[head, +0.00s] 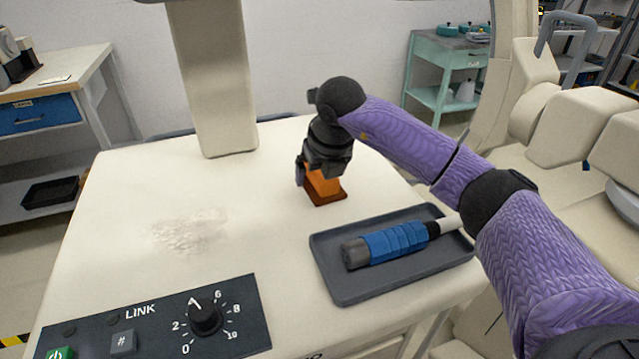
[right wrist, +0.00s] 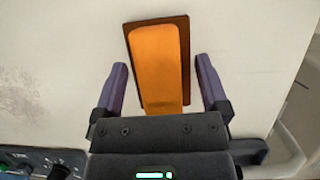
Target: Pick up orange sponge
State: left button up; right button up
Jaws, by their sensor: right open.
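The orange sponge (head: 325,188) with a dark brown base stands on the cream cart top, just beyond the grey tray in the head view. In the right wrist view the sponge (right wrist: 158,62) lies between the two purple fingers, with its far end past the fingertips. My right gripper (right wrist: 162,72) is open, with a gap to the sponge on both sides. In the head view my right gripper (head: 318,176) is over the sponge and hides its upper part. My left gripper is not in view.
A grey tray (head: 335,283) holding a blue-handled tool (head: 395,242) lies right of centre. A control panel with a dial (head: 205,318) is at the front left. A cream post (head: 215,80) rises at the back. Pale grains (head: 190,232) lie on the otherwise clear left side.

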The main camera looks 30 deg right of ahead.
jog(key=shift+r, duration=0.1)
jog(key=c, duration=0.9)
jog(key=shift+r, duration=0.1)
